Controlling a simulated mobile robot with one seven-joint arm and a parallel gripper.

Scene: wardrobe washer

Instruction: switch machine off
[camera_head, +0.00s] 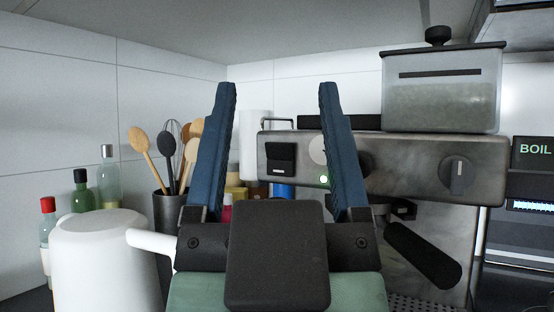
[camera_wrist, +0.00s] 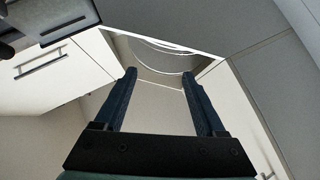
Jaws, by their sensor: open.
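The espresso machine (camera_head: 400,160) is a metal box on the right side of the head view. On its front are a black rocker switch (camera_head: 281,158), a lit green light (camera_head: 323,180), a round gauge partly hidden by my right finger, and a dark knob (camera_head: 457,176). My gripper (camera_head: 276,92) is open and empty in front of the machine, with its two blue fingers raised. In the picture, the switch and the light lie between the fingers. My gripper also shows in the wrist view (camera_wrist: 159,76), empty and pointing toward white cabinet panels.
A white kettle (camera_head: 105,260) stands at the left, its handle close to my gripper. Behind it are bottles (camera_head: 108,178) and a dark utensil holder (camera_head: 172,215). A portafilter handle (camera_head: 423,255) juts out at the right. A "BOIL" appliance (camera_head: 530,200) stands at the far right.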

